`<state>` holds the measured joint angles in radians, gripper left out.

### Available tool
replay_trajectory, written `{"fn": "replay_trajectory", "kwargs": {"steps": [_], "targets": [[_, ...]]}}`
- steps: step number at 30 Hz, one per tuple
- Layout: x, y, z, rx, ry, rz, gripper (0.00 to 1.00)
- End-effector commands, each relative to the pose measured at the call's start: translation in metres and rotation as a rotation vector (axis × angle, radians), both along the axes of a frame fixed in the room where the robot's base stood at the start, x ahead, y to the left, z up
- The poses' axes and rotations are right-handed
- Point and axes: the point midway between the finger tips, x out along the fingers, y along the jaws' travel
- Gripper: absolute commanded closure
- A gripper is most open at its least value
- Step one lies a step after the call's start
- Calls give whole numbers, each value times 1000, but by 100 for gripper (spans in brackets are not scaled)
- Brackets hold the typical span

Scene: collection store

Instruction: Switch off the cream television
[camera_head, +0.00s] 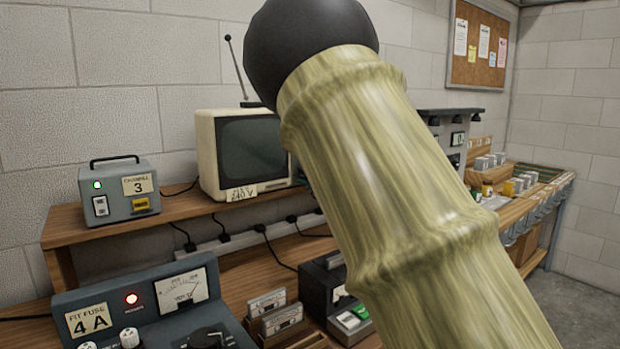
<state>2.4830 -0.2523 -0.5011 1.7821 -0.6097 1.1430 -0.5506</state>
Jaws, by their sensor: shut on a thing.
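The cream television (207,155) stands on the raised wooden shelf against the wall, with a thin aerial leaning up to the left. Its screen is dark grey, and no lit picture shows. A handwritten label on its lower front seems to read 240 V. A thick bamboo pole (405,205) with a black ball end (308,45) crosses the view close to the camera, from bottom right to top middle. It hides the television's right edge. Whether the ball touches anything cannot be told. My gripper is not in view, and what holds the pole is out of frame.
A power strip (240,238) with several plugs runs below. A blue-grey console (140,305) with a red lamp sits in front, beside cassettes (275,312).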

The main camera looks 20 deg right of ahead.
Motion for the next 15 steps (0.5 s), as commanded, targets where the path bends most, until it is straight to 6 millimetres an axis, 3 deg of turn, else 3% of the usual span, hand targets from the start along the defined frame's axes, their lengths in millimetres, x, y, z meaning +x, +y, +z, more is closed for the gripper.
{"fn": "replay_trajectory", "kwargs": {"steps": [1,4,15], "targets": [[0,0,-1,0,1,-1,74],[0,0,-1,1,1,-1,55],[-2,-1,0,1,0,-1,55]]}}
